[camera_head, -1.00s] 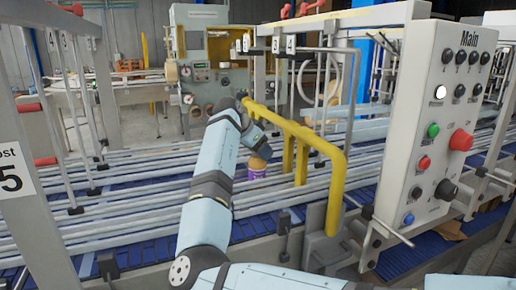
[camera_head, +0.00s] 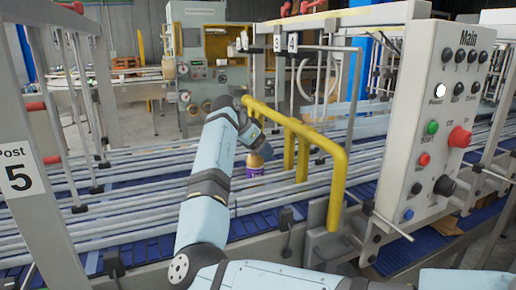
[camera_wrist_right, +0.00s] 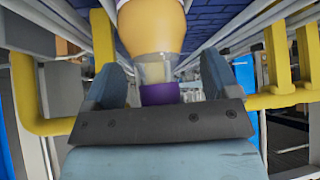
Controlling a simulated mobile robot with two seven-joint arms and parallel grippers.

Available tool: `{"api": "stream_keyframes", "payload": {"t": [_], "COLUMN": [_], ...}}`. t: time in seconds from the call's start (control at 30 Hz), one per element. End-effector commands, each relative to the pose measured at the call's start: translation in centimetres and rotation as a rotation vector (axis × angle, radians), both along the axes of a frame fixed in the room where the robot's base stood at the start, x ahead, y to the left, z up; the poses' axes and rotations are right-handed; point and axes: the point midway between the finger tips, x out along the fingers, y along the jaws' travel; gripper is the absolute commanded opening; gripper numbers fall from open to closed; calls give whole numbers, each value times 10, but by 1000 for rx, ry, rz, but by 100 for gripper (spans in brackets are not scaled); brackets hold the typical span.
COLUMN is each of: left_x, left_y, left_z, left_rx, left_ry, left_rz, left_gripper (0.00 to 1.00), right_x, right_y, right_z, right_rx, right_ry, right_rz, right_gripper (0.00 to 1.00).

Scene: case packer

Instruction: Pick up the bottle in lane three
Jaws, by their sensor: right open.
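A bottle with a tan-orange body and a purple part (camera_head: 256,170) shows beyond my right arm's wrist in the head view, among the conveyor lanes. It is partly hidden there. In the right wrist view the bottle (camera_wrist_right: 152,28) is close, its orange body at the top, a clear narrower section below and the purple part near the palm. My right gripper (camera_wrist_right: 163,75) is open, with a finger on each side of the clear section. I cannot tell whether either finger touches it. In the head view its fingers are mostly hidden. My left gripper is not in view.
A yellow rail (camera_head: 300,130) runs close to the right of my wrist. Lane signs 3 and 4 (camera_head: 292,42) hang from a frame behind. The Main control panel (camera_head: 440,130) stands at right. Grey guide rails (camera_head: 120,220) divide the blue conveyor. A Post 5 frame (camera_head: 18,175) stands at left.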

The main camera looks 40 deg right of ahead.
Motion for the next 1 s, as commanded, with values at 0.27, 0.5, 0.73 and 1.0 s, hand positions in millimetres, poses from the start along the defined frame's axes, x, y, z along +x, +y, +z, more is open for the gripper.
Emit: {"api": "stream_keyframes", "payload": {"t": [0.27, 0.5, 0.73, 1.0], "left_x": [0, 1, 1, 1], "left_y": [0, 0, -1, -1], "left_z": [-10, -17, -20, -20], "left_rx": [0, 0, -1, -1], "left_ry": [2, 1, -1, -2], "left_rz": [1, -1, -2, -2], "left_gripper": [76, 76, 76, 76], "right_x": [2, 3, 4, 4], "right_y": [27, 61, 81, 86], "right_z": [32, 76, 101, 108], "right_rx": [-2, -1, -1, -1], "right_ry": [-3, -3, -1, -1], "right_rz": [2, 2, 1, 1], "right_gripper": [82, 82, 82, 82]}}
